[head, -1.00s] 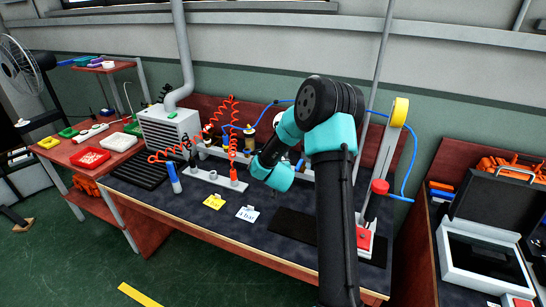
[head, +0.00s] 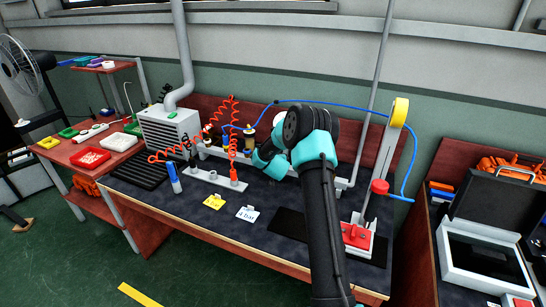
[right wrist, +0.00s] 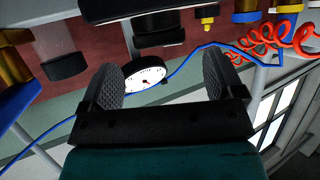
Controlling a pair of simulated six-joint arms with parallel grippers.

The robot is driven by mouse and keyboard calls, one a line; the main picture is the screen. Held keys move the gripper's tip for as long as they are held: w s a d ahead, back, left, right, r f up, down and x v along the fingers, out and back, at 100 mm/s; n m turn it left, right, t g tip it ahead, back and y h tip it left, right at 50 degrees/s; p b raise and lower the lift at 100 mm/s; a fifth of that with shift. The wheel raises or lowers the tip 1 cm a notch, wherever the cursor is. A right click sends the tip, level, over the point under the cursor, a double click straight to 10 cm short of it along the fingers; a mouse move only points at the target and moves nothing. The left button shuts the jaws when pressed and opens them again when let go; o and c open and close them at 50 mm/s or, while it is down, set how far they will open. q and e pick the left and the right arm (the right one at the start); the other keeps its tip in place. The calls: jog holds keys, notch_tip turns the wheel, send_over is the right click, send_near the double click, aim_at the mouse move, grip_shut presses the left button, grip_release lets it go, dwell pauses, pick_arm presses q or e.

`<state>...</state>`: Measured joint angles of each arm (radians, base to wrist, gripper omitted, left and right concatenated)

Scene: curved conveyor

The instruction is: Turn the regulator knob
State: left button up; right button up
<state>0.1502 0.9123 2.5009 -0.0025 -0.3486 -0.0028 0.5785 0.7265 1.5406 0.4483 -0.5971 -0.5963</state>
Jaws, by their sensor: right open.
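My right gripper (right wrist: 160,72) is open in the right wrist view, with one dark, ribbed finger on each side and nothing held between them. A black, round, knob-like part (right wrist: 160,22), which looks like the regulator knob, is beyond the fingers at the top centre. It appears apart from them. A white-faced pressure gauge (right wrist: 147,77) shows between the fingers; its reading is too small to tell. In the head view my right arm hides the regulator and most of the gripper. A white card (head: 247,213) reading "4 bar" lies on the bench. My left gripper is not in view.
Blue tubing (right wrist: 190,62) and a red coiled hose (right wrist: 290,40) run close to the gripper. A red-topped lever device (head: 357,236) stands at the right.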

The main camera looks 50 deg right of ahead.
jog(key=shift+x, duration=2.35)
jog(key=c, duration=0.9)
